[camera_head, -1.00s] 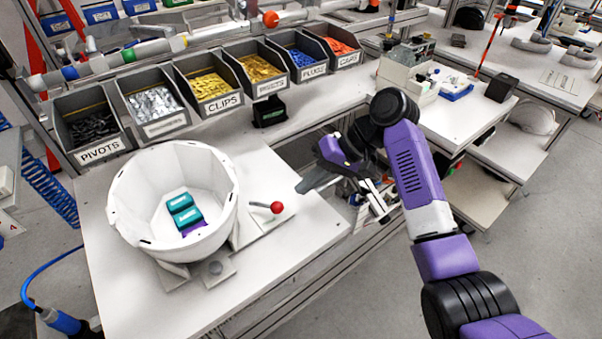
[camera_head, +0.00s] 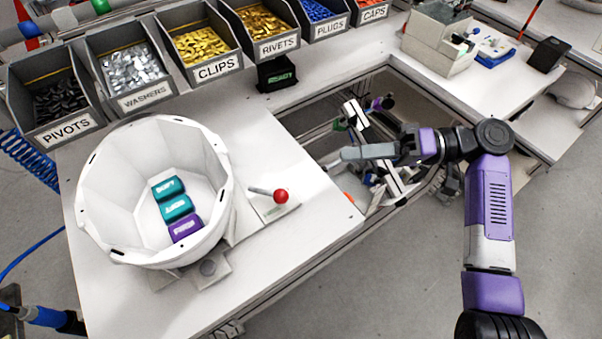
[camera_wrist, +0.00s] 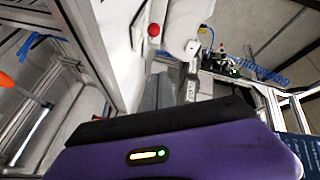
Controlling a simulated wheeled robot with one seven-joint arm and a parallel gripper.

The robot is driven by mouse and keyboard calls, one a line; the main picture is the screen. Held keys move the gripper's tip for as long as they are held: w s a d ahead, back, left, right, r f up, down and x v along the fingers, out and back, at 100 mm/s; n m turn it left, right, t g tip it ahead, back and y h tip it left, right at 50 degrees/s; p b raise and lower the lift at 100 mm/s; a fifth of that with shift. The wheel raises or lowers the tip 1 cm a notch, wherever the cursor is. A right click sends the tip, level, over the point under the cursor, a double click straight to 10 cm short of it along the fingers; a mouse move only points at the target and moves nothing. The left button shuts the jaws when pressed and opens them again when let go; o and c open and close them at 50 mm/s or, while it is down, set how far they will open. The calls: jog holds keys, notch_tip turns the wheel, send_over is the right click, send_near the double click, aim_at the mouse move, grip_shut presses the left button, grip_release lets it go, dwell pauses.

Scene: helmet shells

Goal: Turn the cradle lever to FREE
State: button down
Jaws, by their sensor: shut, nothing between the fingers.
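The cradle lever (camera_head: 262,192) is a short grey rod with a red ball knob (camera_head: 281,196), on a plate at the right of the cradle. A white helmet shell (camera_head: 100,200), open side up, rests in the cradle (camera_head: 205,270). My gripper (camera_head: 335,160) is shut and empty, to the right of the knob and apart from it, near the table's right edge. In the wrist view the red knob (camera_wrist: 154,30) shows at the top, beyond my gripper (camera_wrist: 165,90). The lever's position markings cannot be read.
Three labelled blocks (camera_head: 176,208), two teal and one purple, lie inside the shell. Labelled bins (camera_head: 135,80) line the back. A small black box (camera_head: 277,74) stands behind the lever. An opening with frame rails lies right of the table (camera_head: 130,310).

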jog(key=p, duration=0.3)
send_near(267, 192)
jog(key=w+a, duration=0.1)
jog(key=w+a+r, duration=0.1)
jog(key=w, duration=0.1)
jog(key=w+a+r, duration=0.1)
jog(key=w, duration=0.1)
jog(key=shift+a+r, duration=0.15)
jog(key=shift+a, duration=0.15)
jog(key=shift+s+a+f+p, duration=0.1)
jog(key=shift+s+f+p, duration=0.2)
jog(key=shift+s, duration=0.2)
jog(key=shift+s+a+f+p, duration=0.1)
jog(key=shift+s+f+p, duration=0.2)
jog(key=shift+s, duration=0.2)
jog(key=shift+s+a+f, duration=0.1)
jog(key=shift+s+f, duration=0.3)
jog(key=shift+s, duration=0.25)
jog(key=shift+f, duration=0.1)
